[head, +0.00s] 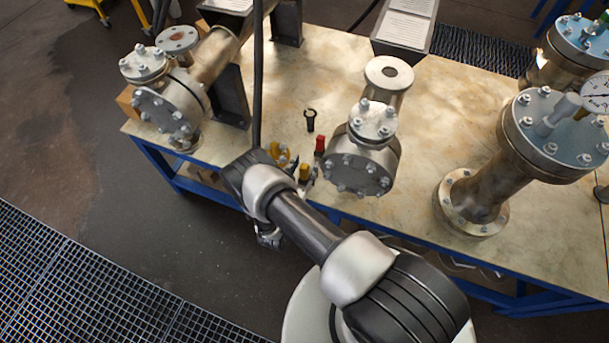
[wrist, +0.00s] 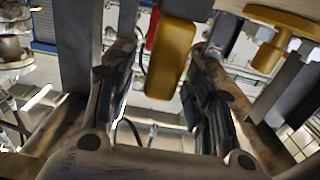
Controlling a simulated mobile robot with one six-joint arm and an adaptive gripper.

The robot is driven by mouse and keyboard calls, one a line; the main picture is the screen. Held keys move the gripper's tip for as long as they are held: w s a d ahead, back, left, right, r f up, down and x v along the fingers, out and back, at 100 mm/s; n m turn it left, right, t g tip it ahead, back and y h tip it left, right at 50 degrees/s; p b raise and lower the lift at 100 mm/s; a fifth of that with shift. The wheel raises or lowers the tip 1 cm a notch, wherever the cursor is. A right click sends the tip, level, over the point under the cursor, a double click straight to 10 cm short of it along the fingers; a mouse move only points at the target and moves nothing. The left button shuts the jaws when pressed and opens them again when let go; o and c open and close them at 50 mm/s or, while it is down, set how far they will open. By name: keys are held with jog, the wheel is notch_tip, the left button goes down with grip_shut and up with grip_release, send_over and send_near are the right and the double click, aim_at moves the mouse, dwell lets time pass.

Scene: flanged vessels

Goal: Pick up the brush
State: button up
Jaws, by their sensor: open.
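A thick yellow handle (wrist: 172,55), which looks like the brush's, shows in the wrist view between the fingers of my gripper (wrist: 163,72). The fingers stand apart on either side of it, with a visible gap at each. In the head view a small yellow-topped piece (head: 304,173), probably the same handle, is at the table's front edge beside my arm. The brush's bristles cannot be made out. My gripper's fingers are mostly hidden by my arm in the head view.
A red-topped tool (head: 320,143) is close behind the yellow handle. A yellow round-headed piece (wrist: 275,40) hangs to the right in the wrist view. A flanged vessel (head: 365,150) stands just right on the table (head: 250,125). A dark upright piece (head: 310,118) stands behind.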

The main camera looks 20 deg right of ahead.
jog(key=shift+c, duration=0.4)
grip_shut()
